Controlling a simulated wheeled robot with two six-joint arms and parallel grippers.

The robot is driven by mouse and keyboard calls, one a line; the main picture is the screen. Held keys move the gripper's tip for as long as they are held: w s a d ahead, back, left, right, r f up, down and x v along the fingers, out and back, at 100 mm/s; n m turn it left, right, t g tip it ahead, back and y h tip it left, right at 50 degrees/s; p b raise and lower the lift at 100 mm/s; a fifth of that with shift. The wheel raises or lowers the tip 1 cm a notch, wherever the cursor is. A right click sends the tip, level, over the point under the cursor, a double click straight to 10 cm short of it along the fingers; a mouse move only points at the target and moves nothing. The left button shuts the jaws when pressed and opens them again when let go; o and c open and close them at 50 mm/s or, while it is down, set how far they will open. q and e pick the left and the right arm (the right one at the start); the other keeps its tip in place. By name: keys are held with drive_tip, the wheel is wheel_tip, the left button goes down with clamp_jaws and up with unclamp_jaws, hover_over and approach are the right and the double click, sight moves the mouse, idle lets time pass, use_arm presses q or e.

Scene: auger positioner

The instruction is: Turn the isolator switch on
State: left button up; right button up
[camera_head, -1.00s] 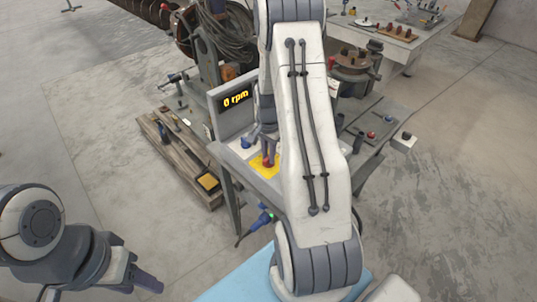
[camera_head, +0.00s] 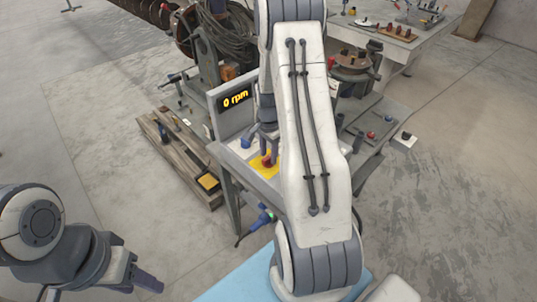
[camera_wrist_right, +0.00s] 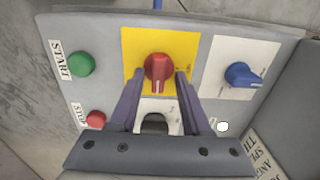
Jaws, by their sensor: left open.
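The isolator switch is a red knob (camera_wrist_right: 158,70) on a yellow plate (camera_wrist_right: 190,48). In the right wrist view its handle points up and down the picture. It also shows in the head view as a red knob (camera_head: 267,161) on the panel. My right gripper (camera_wrist_right: 160,76) is open, with one finger on each side of the knob; a narrow gap seems to show, and contact is unclear. In the head view my right arm hides part of the panel. My left gripper (camera_head: 148,284) is open and empty at the lower left, far from the panel.
The panel also has a green START button (camera_wrist_right: 82,64), a red STOP button (camera_wrist_right: 96,119), a blue knob (camera_wrist_right: 240,75) and a dark knob (camera_wrist_right: 155,123) between my fingers. A display (camera_head: 235,98) reads 0 rpm. Wooden planks (camera_head: 180,155) lie left of the bench.

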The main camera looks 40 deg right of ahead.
sight(269, 156)
drive_tip(key=shift+a, duration=0.1)
wheel_tip(269, 156, up, 10)
drive_tip(key=b, duration=0.1)
drive_tip(key=shift+r, duration=0.2)
idle(0.4)
idle(0.3)
